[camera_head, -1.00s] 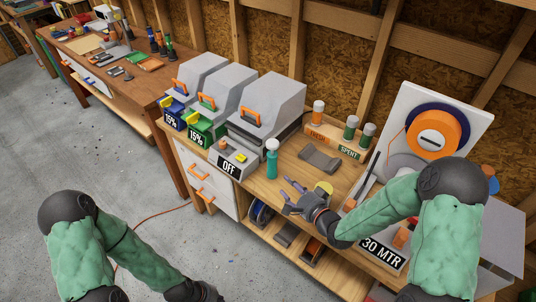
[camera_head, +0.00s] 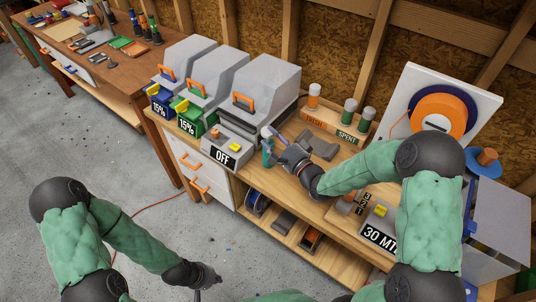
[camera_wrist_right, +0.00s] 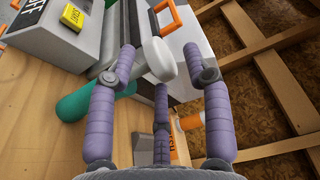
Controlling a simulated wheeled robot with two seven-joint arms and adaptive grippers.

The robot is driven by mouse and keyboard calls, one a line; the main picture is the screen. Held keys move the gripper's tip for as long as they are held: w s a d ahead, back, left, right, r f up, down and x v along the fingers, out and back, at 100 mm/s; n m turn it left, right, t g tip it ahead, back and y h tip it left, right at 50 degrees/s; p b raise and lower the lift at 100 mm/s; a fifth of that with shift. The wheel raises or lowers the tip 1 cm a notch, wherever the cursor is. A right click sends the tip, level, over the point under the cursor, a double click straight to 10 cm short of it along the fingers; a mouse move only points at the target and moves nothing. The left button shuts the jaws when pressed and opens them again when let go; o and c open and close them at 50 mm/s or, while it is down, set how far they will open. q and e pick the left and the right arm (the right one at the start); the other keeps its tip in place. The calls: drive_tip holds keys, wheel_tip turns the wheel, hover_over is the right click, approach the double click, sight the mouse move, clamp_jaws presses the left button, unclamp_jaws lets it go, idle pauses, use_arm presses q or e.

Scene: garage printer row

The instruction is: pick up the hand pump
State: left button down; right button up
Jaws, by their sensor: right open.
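In the right wrist view the fingers (camera_wrist_right: 160,85) are spread open. The green pump body (camera_wrist_right: 75,106) lies behind the left finger, and a pale rounded part (camera_wrist_right: 159,58) shows between the fingers. I cannot tell whether they touch it. My left gripper (camera_head: 210,277) hangs low over the floor, too small to read.
The OFF box (camera_head: 229,148) stands close left of the pump, with grey printers (camera_head: 268,85) behind. A spool board (camera_head: 440,110) stands far right. Shelves are below the bench.

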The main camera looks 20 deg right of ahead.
sight(268, 132)
drive_tip(key=x, duration=0.3)
drive_tip(key=shift+w+f, duration=0.15)
drive_tip(key=shift+w, duration=0.1)
clamp_jaws()
